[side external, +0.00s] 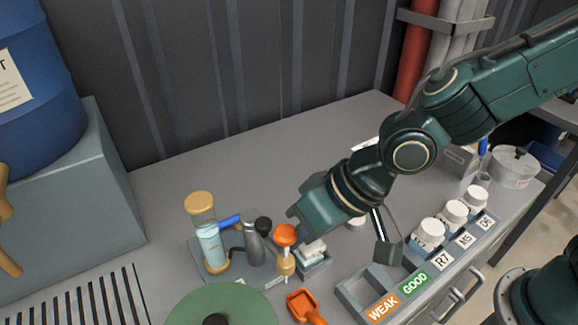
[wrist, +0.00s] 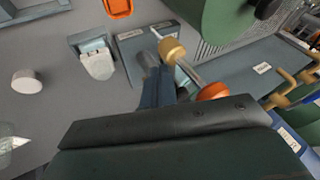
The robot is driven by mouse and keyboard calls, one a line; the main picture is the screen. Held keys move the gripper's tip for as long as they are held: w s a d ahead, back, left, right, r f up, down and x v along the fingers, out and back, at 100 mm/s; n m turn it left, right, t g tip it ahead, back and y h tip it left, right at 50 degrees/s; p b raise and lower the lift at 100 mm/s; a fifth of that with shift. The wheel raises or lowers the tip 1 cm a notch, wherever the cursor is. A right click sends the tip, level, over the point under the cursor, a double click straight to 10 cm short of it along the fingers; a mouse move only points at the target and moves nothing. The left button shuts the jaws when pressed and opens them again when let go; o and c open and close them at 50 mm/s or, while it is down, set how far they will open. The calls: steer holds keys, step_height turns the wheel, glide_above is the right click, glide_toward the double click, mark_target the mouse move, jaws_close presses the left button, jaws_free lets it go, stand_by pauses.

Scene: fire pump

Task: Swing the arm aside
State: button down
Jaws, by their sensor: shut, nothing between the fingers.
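My gripper (wrist: 158,72) shows in the wrist view as two dark blue-grey fingers together ahead of the wide dark palm, with nothing held. In the side view my arm reaches in from the upper right, its wrist tilted down to the left, and the fingers are hard to make out. An orange-knobbed lever (side external: 286,236) stands just below and left of the palm. The same knob (wrist: 213,91) shows close to the palm in the wrist view; I cannot tell whether they touch. A glass column with amber ends (side external: 208,240) and a grey cylinder (side external: 253,243) stand to the left.
A white block (wrist: 97,62) sits in a small holder beside the lever. White-capped jars (side external: 430,232) stand along the right edge, near trays labelled WEAK and GOOD (side external: 414,283). A green disc (side external: 225,305) and orange scoop (side external: 304,306) lie in front. The back counter (side external: 260,155) is clear.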

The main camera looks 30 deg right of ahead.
steer(key=shift+s+a, duration=0.2)
steer(key=shift+a, duration=0.85)
steer(key=d+f+v, duration=0.1)
steer(key=d+v, duration=0.1)
steer(key=v, duration=1)
steer(key=shift+s+d, duration=0.25)
steer(key=shift+s, duration=0.2)
steer(key=shift+d, duration=0.1)
steer(key=s+d+r+m+t+h, duration=0.1)
steer(key=s+d+h, duration=0.1)
steer(key=d, duration=1)
steer(key=s+d+r+h, duration=0.1)
steer(key=s+d+h, duration=0.2)
steer(key=d, duration=1)
steer(key=shift+s+m+t, duration=0.4)
steer(key=shift+s, duration=0.45)
